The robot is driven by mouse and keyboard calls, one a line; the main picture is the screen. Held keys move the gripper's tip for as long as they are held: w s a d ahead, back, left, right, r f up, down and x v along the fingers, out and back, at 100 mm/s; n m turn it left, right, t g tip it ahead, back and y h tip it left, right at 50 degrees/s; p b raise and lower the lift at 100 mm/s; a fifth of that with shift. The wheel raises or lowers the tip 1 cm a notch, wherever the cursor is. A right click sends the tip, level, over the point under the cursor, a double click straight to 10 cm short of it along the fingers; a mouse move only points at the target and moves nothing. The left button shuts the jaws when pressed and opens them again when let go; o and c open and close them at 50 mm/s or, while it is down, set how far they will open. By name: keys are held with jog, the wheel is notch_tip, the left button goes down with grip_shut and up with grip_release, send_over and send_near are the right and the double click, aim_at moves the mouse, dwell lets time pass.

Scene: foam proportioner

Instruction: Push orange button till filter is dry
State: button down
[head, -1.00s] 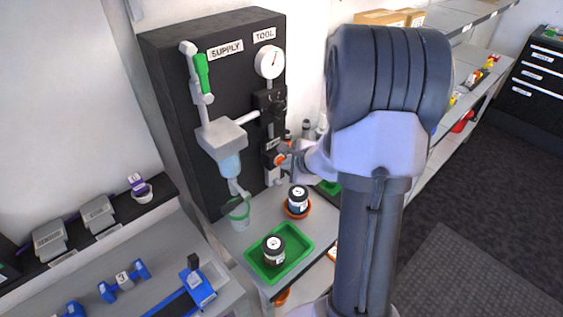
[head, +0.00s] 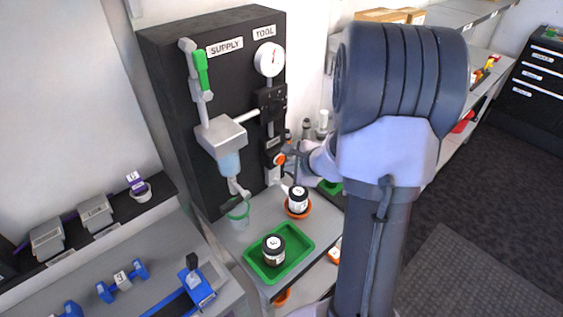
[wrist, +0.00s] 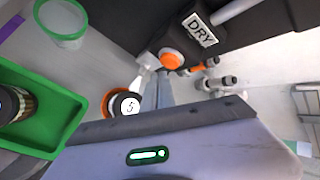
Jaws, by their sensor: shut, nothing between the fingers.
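The orange button (head: 279,158) sits low on the right side of the black panel. In the wrist view the orange button (wrist: 171,58) is beside a plate marked DRY (wrist: 199,29). My gripper (head: 289,152) is just right of the button in the head view, and its fingers (wrist: 158,86) are shut and empty. The fingertips look close to the button but apart from it; the exact gap is hard to tell. The filter (head: 229,165) is a pale blue bowl under a grey housing on the panel. Whether it holds water is too small to tell.
A green tray (head: 306,254) holds a dark jar (head: 273,250). Another jar (head: 298,199) stands on an orange dish below the button. A clear cup with a green rim (head: 238,212) stands under the filter. A gauge (head: 269,59) is above. Grey fittings lie right of the button.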

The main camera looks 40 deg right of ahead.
jog(key=shift+s+d+b, duration=0.2)
jog(key=shift+s+b, duration=0.5)
jog(key=shift+s, duration=1.8)
jog(key=w+a+r+n+y, duration=0.1)
jog(key=a+r+n+y, duration=0.2)
jog(key=a, duration=0.4)
jog(key=w+a+r+n, duration=0.1)
jog(key=a+r+n, duration=0.35)
jog(key=a, duration=0.25)
jog(key=s+a+r+n+g+y+b, duration=0.1)
jog(key=s+a+r+n, duration=0.15)
jog(key=a, duration=0.45)
jog(key=s+a+r+n+g+y+b, duration=0.1)
jog(key=s+a+r+n, duration=0.1)
jog(key=s+a+n, duration=0.35)
jog(key=s+a+n+g+h, duration=0.1)
jog(key=s+a+n, duration=0.3)
jog(key=s, duration=0.5)
jog(key=shift+s+r+n+h, duration=0.3)
jog(key=shift+n+h, duration=0.2)
jog(key=shift+n, duration=0.15)
